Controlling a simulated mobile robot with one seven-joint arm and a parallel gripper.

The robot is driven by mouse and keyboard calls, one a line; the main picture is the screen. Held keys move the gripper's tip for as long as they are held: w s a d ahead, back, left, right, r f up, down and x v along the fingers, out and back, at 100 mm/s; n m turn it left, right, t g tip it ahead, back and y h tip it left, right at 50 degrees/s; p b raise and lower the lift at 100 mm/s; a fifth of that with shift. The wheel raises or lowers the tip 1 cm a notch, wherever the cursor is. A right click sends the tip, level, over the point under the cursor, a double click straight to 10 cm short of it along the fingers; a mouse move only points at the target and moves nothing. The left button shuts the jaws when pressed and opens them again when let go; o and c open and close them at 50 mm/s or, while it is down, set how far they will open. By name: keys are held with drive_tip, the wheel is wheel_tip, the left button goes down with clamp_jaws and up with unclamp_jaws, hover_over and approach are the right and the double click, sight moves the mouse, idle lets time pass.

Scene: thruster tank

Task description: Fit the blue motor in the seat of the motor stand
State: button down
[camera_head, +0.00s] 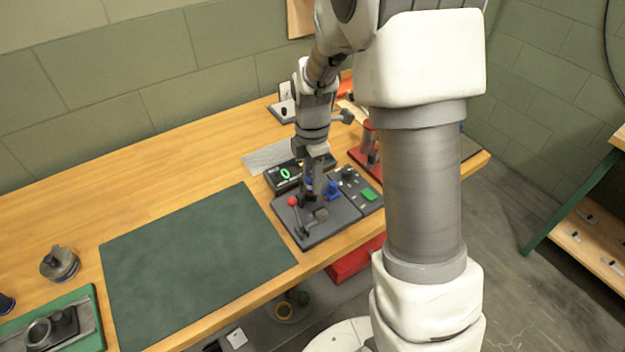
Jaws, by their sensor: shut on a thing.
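My gripper (309,190) points down over a dark base plate (325,229) with a red-knobbed lever (293,202), which looks like the motor stand. The gripper is shut on a small, partly blue thing, likely the blue motor (309,182); the fingers hide most of it. It is low over the plate, right of the red knob. I cannot tell whether the motor touches the seat, which is hidden behind the fingers. A separate blue piece (332,189) stands just right of the gripper, at the plate's back edge.
A black box with a green display (285,174) stands behind the plate. A dark panel with a green button (369,194) is on the right, near a red stand (367,150). A dark green mat (195,260) lies clear on the left. My arm covers the right part of the bench.

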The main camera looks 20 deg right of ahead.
drive_tip(key=shift+n, duration=0.8)
drive_tip(key=shift+f, duration=0.1)
